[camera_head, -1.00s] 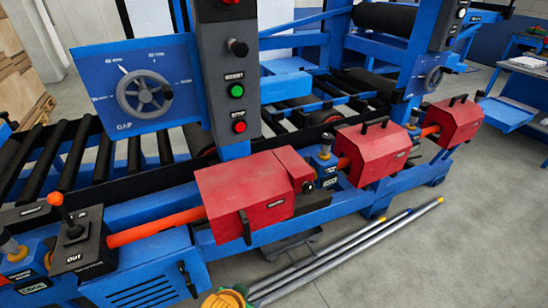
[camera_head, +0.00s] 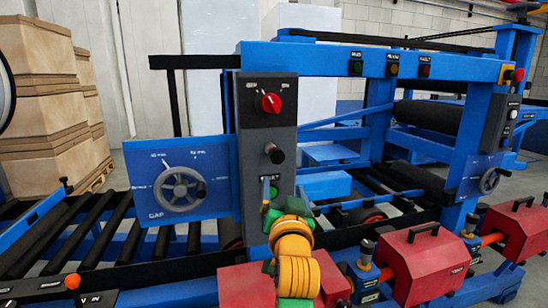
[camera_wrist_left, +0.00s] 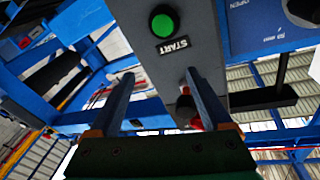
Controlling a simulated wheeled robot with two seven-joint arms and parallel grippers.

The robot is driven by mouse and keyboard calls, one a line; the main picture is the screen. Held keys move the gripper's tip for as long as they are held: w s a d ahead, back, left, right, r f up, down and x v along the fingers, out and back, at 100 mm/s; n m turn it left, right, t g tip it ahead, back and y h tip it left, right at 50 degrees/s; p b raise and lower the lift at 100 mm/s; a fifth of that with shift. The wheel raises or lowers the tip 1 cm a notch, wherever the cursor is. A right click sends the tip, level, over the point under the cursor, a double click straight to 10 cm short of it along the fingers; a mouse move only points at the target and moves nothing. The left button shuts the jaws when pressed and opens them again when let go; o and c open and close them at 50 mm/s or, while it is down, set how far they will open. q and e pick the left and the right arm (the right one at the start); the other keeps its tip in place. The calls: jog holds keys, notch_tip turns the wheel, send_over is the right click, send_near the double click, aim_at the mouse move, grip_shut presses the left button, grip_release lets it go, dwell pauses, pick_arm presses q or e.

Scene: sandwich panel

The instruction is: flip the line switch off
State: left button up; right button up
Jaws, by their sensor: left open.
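A red rotary knob (camera_head: 270,103), which looks like the line switch, sits at the top of the grey control panel (camera_head: 284,135). Small labels above it are too small to read. My left gripper (camera_head: 268,190) is in front of the lower part of this panel, below the knob and apart from it. In the left wrist view its two fingers (camera_wrist_left: 158,74) are spread, with nothing held between them. A green START button (camera_wrist_left: 163,25) shows beyond the fingertips, and a red part (camera_wrist_left: 194,124) is partly hidden behind one finger. My right gripper is not in view.
A blue handwheel plate (camera_head: 145,185) stands left of the panel. Red housings (camera_head: 425,262) line the front. A lever with an orange ball (camera_head: 72,282) is at lower left.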

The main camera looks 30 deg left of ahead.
aim_at(273, 109)
pick_arm(q)
notch_tip(273, 109, up, 14)
jog(key=s+n+y, duration=0.2)
jog(key=s+y, duration=0.1)
jog(key=y, duration=0.1)
jog(key=shift+t, duration=0.3)
jog(key=p+x, duration=0.4)
jog(key=x, duration=0.2)
jog(key=shift+w+r+p, duration=0.2)
jog(key=shift+r+p, duration=0.05)
jog(key=shift+p, duration=0.1)
jog(key=shift+w+a, duration=0.2)
jog(key=shift+w, duration=0.05)
jog(key=shift+a+f, duration=0.1)
